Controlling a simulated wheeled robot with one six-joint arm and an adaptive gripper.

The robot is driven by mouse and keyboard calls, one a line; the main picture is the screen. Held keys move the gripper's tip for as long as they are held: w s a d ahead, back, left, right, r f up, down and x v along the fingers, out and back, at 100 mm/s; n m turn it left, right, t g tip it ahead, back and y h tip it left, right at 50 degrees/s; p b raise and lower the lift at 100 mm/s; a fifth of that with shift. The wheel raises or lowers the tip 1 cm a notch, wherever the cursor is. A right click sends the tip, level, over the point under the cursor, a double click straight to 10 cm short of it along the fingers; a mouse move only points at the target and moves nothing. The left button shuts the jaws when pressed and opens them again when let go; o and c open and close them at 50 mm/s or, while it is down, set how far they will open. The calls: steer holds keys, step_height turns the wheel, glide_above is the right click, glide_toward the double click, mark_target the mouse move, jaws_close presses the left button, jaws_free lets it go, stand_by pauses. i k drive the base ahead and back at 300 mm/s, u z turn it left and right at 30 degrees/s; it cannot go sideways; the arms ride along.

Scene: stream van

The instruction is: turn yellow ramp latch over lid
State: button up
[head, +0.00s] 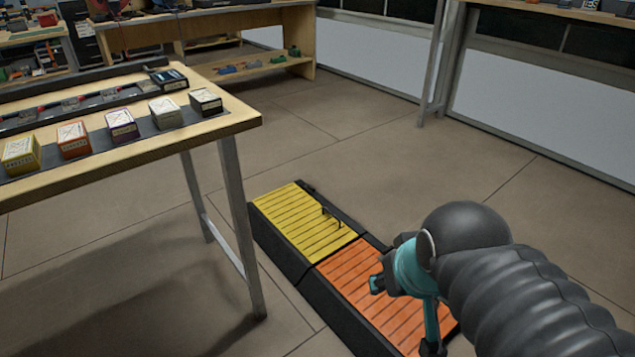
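A low black case on the floor has a yellow slatted lid (296,222) and, nearer me, an orange slatted lid (355,290). A small dark latch or handle (331,212) shows at the right side of the yellow lid. It seems to stand up from the edge, but it is too small to tell exactly how it sits. My gripper (405,318), teal with dark tips, is over the orange lid, nearer me than the latch and apart from it. Its fingers are spread and nothing shows between them. My arm hides the orange lid's near right part.
A wooden table (222,122) with metal legs stands left of the case, carrying several small boxes (73,140) and a dark rail. Its front leg (240,225) is close to the case's left side. Open floor (330,135) lies behind the case. Benches and white wall panels stand farther back.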

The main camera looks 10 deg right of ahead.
mark_target(308, 188)
steer(key=z, duration=0.8)
steer(key=k, duration=1.1)
steer(key=z, duration=1.2)
steer(key=i, duration=2.3)
steer(key=u, duration=0.25)
steer(key=i, duration=1.85)
steer(key=u, duration=1.3)
steer(key=i, duration=1.35)
steer(key=u, duration=1.85)
steer(key=i, duration=2.15)
steer(key=u, duration=0.4)
